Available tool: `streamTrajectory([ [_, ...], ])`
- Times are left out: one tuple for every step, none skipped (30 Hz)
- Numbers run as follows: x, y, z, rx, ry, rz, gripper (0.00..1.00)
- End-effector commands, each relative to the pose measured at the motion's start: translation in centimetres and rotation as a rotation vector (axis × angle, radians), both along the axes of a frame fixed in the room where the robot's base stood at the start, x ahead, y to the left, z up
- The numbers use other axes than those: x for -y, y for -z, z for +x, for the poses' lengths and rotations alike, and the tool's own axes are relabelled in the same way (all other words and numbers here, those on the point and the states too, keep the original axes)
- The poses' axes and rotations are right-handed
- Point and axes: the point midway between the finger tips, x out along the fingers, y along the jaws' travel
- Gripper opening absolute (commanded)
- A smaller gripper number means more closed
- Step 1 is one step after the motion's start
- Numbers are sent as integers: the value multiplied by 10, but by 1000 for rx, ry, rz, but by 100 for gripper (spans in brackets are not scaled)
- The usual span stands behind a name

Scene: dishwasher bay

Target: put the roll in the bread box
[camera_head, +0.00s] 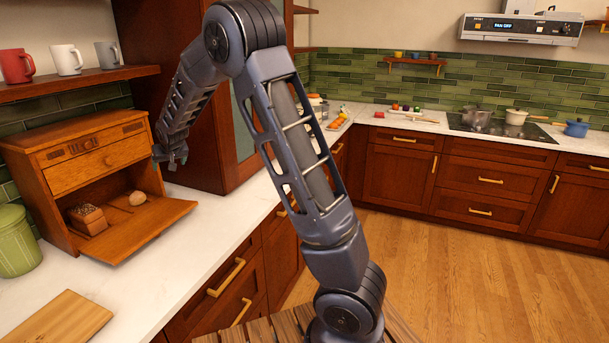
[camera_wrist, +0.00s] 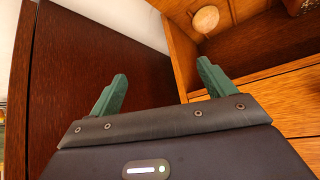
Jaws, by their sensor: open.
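The wooden bread box (camera_head: 100,172) stands on the left counter with its front flap (camera_head: 150,222) folded down and open. A round tan roll (camera_head: 137,198) lies at the right of the lower opening, apparently just inside it near the flap. It also shows at the top of the wrist view (camera_wrist: 206,19). My gripper (camera_head: 172,158) is at the upper right corner of the box, above and apart from the roll. In the wrist view its green fingers (camera_wrist: 162,76) are spread with nothing between them.
A brown loaf (camera_head: 88,219) sits in the box's left part. A green canister (camera_head: 16,242) and a cutting board (camera_head: 62,320) are nearby. A tall wood cabinet (camera_head: 215,120) stands close right of my gripper. Mugs (camera_head: 64,60) stand on the shelf above. Counter in front is clear.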

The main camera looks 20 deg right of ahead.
Motion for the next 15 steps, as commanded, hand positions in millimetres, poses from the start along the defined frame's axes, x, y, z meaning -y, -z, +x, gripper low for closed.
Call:
streamTrajectory([
  [22,-13,-7,-11,17,6,82],
  [33,-19,-11,-19,25,8,82],
  [49,-27,-18,-31,34,8,82],
  [59,-33,-24,-37,41,11,82],
  [70,-38,-29,-46,49,12,82],
  [85,-46,-37,-55,58,13,82],
  [96,-50,-43,-64,65,15,82],
  [106,-56,-50,-69,70,16,82],
  [119,-62,-59,-79,78,16,82],
  [129,-67,-66,-87,83,16,82],
  [139,-71,-73,-93,90,18,82],
  [152,-77,-83,-102,97,19,82],
  [161,-81,-91,-107,101,19,82],
  [170,-85,-99,-115,106,19,82],
  [182,-90,-109,-122,113,19,82],
])
